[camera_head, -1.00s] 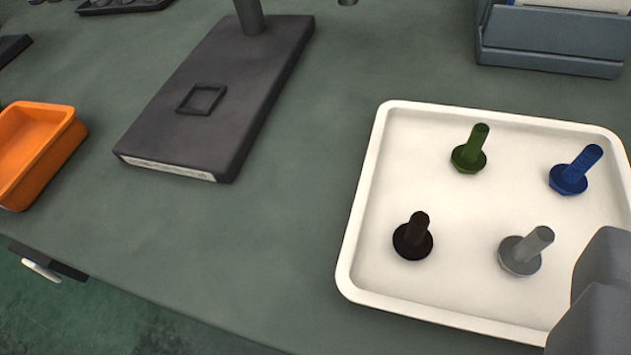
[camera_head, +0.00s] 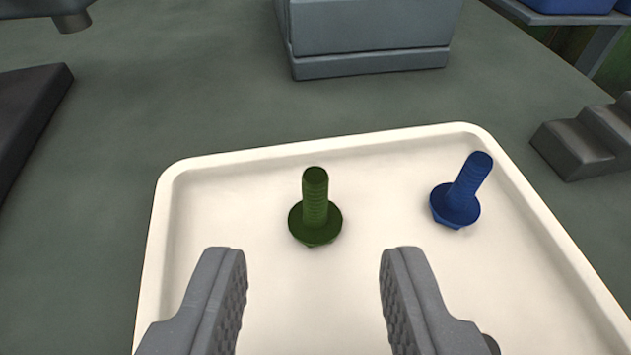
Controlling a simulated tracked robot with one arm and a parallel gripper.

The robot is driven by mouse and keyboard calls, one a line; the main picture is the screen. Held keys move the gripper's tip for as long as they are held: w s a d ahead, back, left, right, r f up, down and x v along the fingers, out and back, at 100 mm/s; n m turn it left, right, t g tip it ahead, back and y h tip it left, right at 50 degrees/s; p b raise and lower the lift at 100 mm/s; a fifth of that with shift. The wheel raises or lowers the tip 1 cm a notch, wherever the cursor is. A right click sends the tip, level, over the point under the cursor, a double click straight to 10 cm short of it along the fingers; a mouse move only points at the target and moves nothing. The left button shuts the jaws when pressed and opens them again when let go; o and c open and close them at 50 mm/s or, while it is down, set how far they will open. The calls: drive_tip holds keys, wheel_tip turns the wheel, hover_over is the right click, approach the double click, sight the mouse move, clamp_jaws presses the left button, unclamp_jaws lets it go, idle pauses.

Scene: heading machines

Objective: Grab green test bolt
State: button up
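The green test bolt (camera_head: 315,208) stands on its flanged head, threaded shank up, on the white tray (camera_head: 165,235). My gripper (camera_head: 312,262) is open and empty. Its two grey ridged fingers point toward the green bolt, which appears between them and beyond their tips. No contact with the bolt shows.
A blue bolt (camera_head: 460,192) stands in the tray to the right of the green one. A grey box-like fixture (camera_head: 368,40) stands behind the tray, and a grey stepped block (camera_head: 588,140) is at the right. A dark base plate (camera_head: 28,115) lies at the left. The table between them is clear.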

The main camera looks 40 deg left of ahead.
sight(320, 192)
drive_tip(key=x, duration=0.5)
drive_tip(key=shift+w+r+b, duration=0.1)
drive_tip(key=shift+r+b, duration=0.05)
drive_tip(key=shift+b, duration=0.25)
drive_tip(key=shift+d, duration=0.1)
clamp_jaws()
